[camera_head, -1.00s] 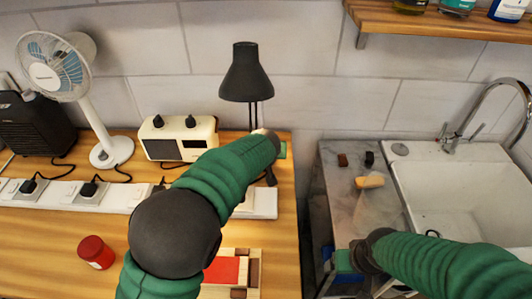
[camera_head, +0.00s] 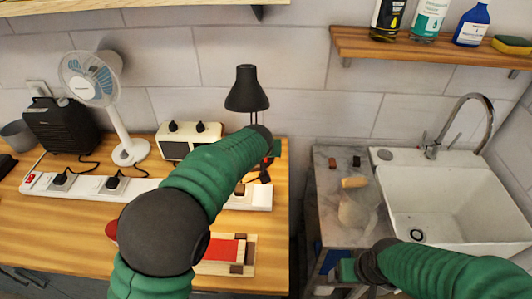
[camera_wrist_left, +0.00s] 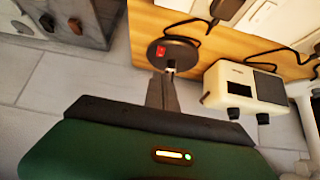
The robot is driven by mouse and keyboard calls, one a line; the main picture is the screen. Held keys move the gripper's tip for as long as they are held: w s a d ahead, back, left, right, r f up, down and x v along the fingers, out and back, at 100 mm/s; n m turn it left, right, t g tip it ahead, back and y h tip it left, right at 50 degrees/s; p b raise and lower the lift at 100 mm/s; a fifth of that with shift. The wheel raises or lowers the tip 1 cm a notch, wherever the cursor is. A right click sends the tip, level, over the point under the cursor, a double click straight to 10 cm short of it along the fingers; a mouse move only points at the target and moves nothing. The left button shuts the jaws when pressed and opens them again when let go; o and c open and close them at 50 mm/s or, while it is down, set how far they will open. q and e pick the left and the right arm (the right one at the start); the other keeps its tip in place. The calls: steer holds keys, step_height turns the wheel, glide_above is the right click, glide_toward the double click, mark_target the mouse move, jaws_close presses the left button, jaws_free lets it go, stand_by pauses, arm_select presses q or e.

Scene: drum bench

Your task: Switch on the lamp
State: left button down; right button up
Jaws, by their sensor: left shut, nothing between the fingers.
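A black desk lamp (camera_head: 247,90) stands at the back right of the wooden bench. No glow shows below its shade. In the left wrist view its round dark base (camera_wrist_left: 184,53) carries a red switch (camera_wrist_left: 161,51). My left gripper (camera_wrist_left: 170,68) is shut and empty, its fingertips at the near edge of the base, close to the switch. I cannot tell if they touch. In the head view my left gripper (camera_head: 270,152) is in front of the lamp's stem and hides much of the base. My right gripper (camera_head: 338,270) is low by the grey counter; its fingers are unclear.
A cream radio (camera_head: 180,140) and white fan (camera_head: 118,110) stand left of the lamp. A white power strip (camera_head: 140,187) with plugs and cables crosses the bench. A red-topped wooden block (camera_head: 225,250) lies in front. A sink (camera_head: 450,205) is at the right, beyond a gap.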

arm_select(q)
steer(key=s+a+f, duration=0.1)
steer(key=s+a, duration=0.1)
steer(key=s+a+f+g, duration=0.1)
steer(key=s+a, duration=0.2)
steer(key=s+a+f+g, duration=0.1)
steer(key=s+a+f, duration=0.1)
steer(key=s, duration=0.1)
steer(key=shift+s+a, duration=0.2)
steer(key=shift+a, duration=0.15)
steer(key=s+a+f+g, duration=0.1)
steer(key=s+a+f, duration=0.1)
steer(key=s, duration=0.6)
steer(key=s+a+f+g, duration=0.1)
steer(key=s+a+f, duration=0.1)
steer(key=s, duration=0.6)
steer(key=s+a+f+g, duration=0.1)
steer(key=s+a, duration=0.3)
steer(key=s, duration=0.4)
steer(key=shift+a+f, duration=0.3)
steer(key=shift+f, duration=0.45)
steer(key=shift+d+f+g, duration=0.1)
steer(key=shift+d+g, duration=0.05)
steer(key=shift+g, duration=0.15)
steer(key=shift+w+d, duration=0.2)
steer(key=shift+d, duration=0.25)
steer(key=shift+s+a, duration=0.1)
